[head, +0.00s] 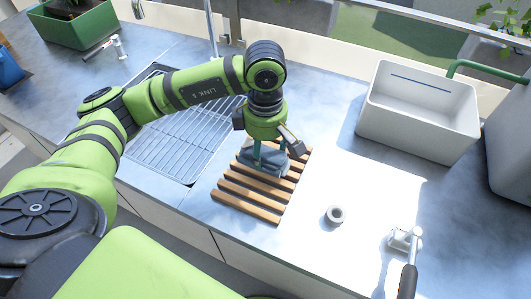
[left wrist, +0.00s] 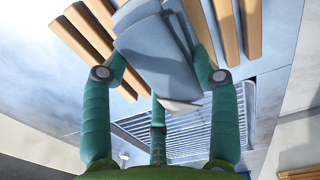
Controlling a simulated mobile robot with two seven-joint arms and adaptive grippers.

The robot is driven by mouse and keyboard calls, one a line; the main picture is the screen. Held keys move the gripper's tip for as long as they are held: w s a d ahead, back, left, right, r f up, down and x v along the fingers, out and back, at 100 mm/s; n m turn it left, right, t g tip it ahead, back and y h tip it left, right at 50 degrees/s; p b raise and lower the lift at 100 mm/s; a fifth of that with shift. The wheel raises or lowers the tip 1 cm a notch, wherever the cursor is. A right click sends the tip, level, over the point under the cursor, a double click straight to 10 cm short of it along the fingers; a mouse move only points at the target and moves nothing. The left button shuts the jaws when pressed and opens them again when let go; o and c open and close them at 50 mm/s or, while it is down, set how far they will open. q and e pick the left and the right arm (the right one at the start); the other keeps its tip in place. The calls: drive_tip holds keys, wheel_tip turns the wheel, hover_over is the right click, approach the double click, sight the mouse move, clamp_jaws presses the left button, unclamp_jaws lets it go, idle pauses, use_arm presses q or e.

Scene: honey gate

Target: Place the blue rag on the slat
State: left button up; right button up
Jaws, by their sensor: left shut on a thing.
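The blue rag (left wrist: 155,55) is a folded grey-blue cloth between the fingers of my left gripper (left wrist: 160,70) in the left wrist view. In the head view the rag (head: 262,160) is at the back part of the wooden slat rack (head: 248,207), under my left gripper (head: 268,155). The gripper is shut on the rag and points down. The rag is over the slats; whether it touches them I cannot tell. The slat rack also shows in the left wrist view (left wrist: 82,35). My right gripper is not in view.
A sink with a wire grid (head: 175,140) lies left of the slats. A white bin (head: 418,110) stands at the back right. A small grey ring (head: 336,214) and a black-handled tool (head: 408,275) lie on the counter to the right. The counter between them is mostly clear.

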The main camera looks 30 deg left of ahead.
sight(266, 158)
use_arm(q)
wheel_tip(266, 158, down, 3)
drive_tip(key=shift+f+p, duration=0.1)
drive_tip(key=shift+p, duration=0.3)
drive_tip(key=shift+f, duration=0.15)
drive_tip(key=o, duration=1)
